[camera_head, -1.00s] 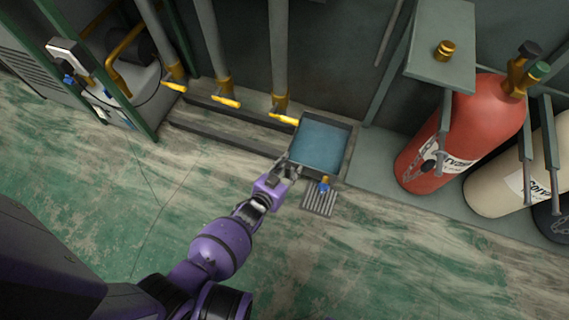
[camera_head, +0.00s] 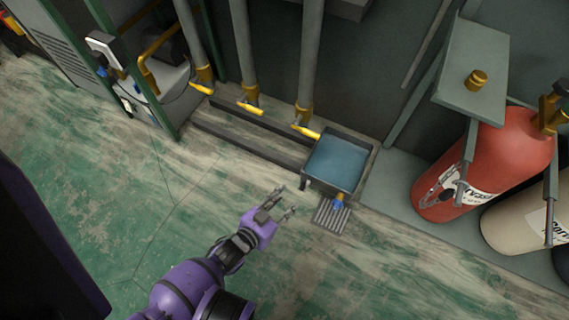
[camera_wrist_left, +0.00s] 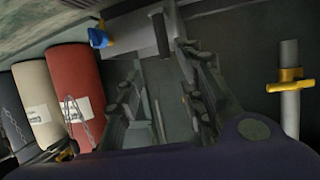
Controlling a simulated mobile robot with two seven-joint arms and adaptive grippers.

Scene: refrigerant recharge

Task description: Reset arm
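My left gripper (camera_head: 286,203) is open and empty over the floor in the head view, to the left of the basin's drain valve. Its two fingers are spread apart, and they also show spread in the left wrist view (camera_wrist_left: 160,85). The purple arm comes up from the bottom of the head view. My right gripper is in neither view now.
A basin of blue liquid (camera_head: 338,162) stands ahead right, with a blue-handled valve (camera_head: 337,203) over a floor grate (camera_head: 331,215). Pipes with yellow handles (camera_head: 305,131) stand behind. A red cylinder (camera_head: 490,165) and a cream cylinder (camera_head: 520,218) stand right. Floor is clear at left.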

